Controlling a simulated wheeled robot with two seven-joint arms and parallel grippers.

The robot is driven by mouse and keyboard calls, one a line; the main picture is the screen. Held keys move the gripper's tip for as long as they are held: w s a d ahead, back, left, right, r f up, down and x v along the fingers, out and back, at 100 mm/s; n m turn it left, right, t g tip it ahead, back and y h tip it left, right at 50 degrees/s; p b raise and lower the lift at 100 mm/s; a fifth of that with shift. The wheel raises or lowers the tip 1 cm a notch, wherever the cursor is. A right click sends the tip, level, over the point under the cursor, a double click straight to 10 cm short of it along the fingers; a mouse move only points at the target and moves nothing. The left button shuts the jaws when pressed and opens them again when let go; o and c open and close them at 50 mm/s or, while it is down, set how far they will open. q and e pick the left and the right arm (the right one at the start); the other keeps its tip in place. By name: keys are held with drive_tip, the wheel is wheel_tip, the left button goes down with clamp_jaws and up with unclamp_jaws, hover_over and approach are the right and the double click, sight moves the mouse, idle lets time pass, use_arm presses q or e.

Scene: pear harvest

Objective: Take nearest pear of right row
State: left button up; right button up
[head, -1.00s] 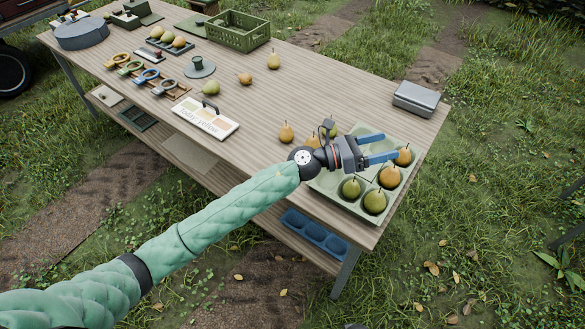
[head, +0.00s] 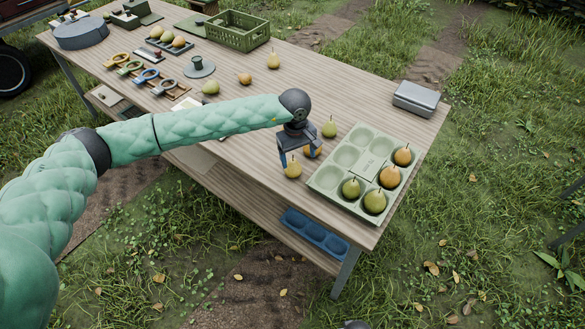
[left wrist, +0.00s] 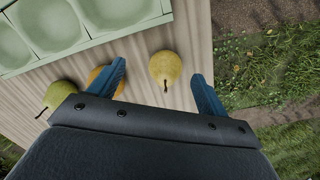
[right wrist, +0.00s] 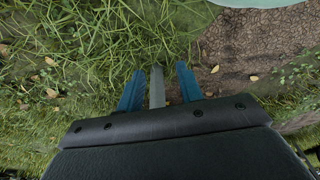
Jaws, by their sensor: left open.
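A yellow pear (head: 293,169) stands on the wooden table near its front edge, left of the egg-box-like tray. My left gripper (head: 299,160) points down over it, open. In the left wrist view the yellow pear (left wrist: 165,68) lies between the spread blue fingers, with gaps on both sides. An orange pear (head: 314,151) stands just behind, partly hidden by a finger. A green pear (head: 329,128) stands farther back. My right gripper (right wrist: 158,88) is open and empty, low over the ground; a grey post shows between its fingers.
The pale green tray (head: 319,182) holds several pears in its right-hand and front cups; its other cups are empty. A grey box (head: 415,99) stands at the far right corner. More pears, a green crate (head: 237,31) and tools lie farther left. A blue tray (head: 315,233) sits on the lower shelf.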

sight(293, 168)
use_arm(q)
drive_tip(key=shift+w+a+r+y, duration=0.1)
drive_tip(key=shift+w+a+y, duration=0.25)
drive_tip(key=shift+a, duration=0.3)
drive_tip(key=shift+w+a, duration=0.15)
drive_tip(key=shift+a, duration=0.05)
drive_tip(key=shift+f+p, duration=0.35)
drive_tip(key=shift+f, duration=0.05)
drive_tip(key=shift+f+p, duration=0.3)
drive_tip(key=shift+f, duration=0.5)
drive_tip(key=shift+d+f+p, duration=0.1)
drive_tip(key=shift+f+p, duration=0.1)
drive_tip(key=shift+p, duration=0.1)
wheel_tip(293, 168, down, 4)
drive_tip(key=p, duration=0.3)
drive_tip(key=shift+f, duration=0.45)
use_arm(e)
drive_tip(key=s+d+f, duration=0.3)
drive_tip(key=s+f, duration=0.4)
drive_tip(key=shift+f, duration=0.4)
use_arm(q)
drive_tip(key=shift+c, duration=0.5)
